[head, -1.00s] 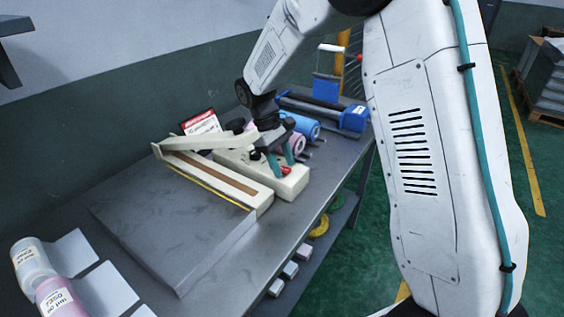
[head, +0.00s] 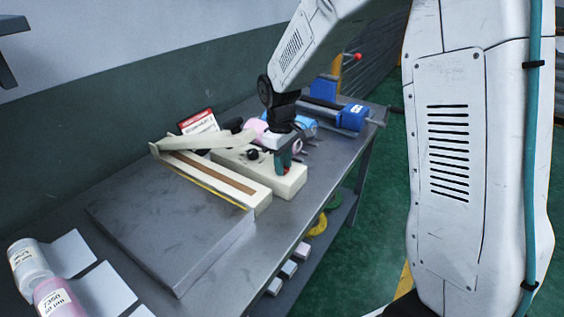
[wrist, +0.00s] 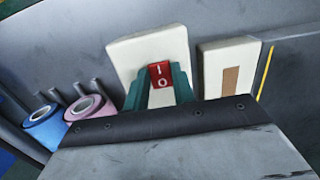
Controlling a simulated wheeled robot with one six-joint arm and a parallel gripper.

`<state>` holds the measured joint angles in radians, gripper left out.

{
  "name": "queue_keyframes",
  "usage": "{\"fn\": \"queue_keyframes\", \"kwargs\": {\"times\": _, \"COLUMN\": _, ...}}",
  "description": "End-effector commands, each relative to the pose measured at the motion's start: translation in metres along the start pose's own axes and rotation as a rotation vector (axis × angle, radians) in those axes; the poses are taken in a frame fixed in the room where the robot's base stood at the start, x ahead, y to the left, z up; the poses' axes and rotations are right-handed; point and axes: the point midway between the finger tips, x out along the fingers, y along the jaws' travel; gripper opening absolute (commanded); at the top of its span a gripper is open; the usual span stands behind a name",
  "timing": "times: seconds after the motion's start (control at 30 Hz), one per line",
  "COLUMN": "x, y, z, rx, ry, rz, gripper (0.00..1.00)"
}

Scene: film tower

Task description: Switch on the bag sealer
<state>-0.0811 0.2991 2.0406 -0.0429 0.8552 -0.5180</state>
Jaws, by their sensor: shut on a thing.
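The bag sealer (head: 287,187) is a cream-coloured machine with a long sealing arm (head: 188,145) raised at a slant and a brown strip along its bed. It stands on the grey bench; its body also shows in the wrist view (wrist: 130,62). A red rocker switch (wrist: 161,75) marked I and O is on top of the body. My gripper (wrist: 160,88) has its teal fingers on either side of the switch, shut on it. In the head view my gripper (head: 282,163) points down onto the sealer and hides the switch.
Blue (wrist: 42,122) and pink (wrist: 90,106) rolls sit on pegs beside the sealer. A red-and-white sign (head: 198,121) stands behind it. A blue device (head: 350,117) is at the bench's far end.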

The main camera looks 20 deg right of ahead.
Motion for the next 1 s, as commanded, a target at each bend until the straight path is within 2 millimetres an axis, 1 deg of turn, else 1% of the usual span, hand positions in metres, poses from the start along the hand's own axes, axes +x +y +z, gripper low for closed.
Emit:
{"fn": "queue_keyframes", "kwargs": {"times": 0.13, "x": 0.0, "y": 0.0, "z": 0.0, "rx": 0.0, "ry": -0.001, "rz": -0.001, "gripper": 0.03}}
{"fn": "queue_keyframes", "kwargs": {"times": 0.17, "x": 0.0, "y": 0.0, "z": 0.0, "rx": 0.0, "ry": -0.002, "rz": -0.001, "gripper": 0.28}}
{"fn": "queue_keyframes", "kwargs": {"times": 0.2, "x": 0.0, "y": 0.0, "z": 0.0, "rx": 0.0, "ry": -0.002, "rz": -0.001, "gripper": 0.39}}
{"fn": "queue_keyframes", "kwargs": {"times": 0.23, "x": 0.0, "y": 0.0, "z": 0.0, "rx": 0.0, "ry": -0.002, "rz": -0.001, "gripper": 0.47}}
{"fn": "queue_keyframes", "kwargs": {"times": 0.47, "x": 0.0, "y": 0.0, "z": 0.0, "rx": 0.0, "ry": -0.002, "rz": 0.0, "gripper": 0.47}}
{"fn": "queue_keyframes", "kwargs": {"times": 0.57, "x": -0.003, "y": 0.0, "z": 0.0, "rx": 0.0, "ry": -0.001, "rz": 0.0, "gripper": 0.47}}
{"fn": "queue_keyframes", "kwargs": {"times": 0.67, "x": -0.014, "y": 0.0, "z": -0.001, "rx": 0.0, "ry": 0.0, "rz": 0.001, "gripper": 0.47}}
{"fn": "queue_keyframes", "kwargs": {"times": 0.9, "x": -0.056, "y": 0.0, "z": -0.001, "rx": 0.0, "ry": 0.002, "rz": 0.002, "gripper": 0.47}}
{"fn": "queue_keyframes", "kwargs": {"times": 1.0, "x": -0.068, "y": 0.0, "z": 0.0, "rx": 0.0, "ry": 0.0, "rz": 0.001, "gripper": 0.47}}
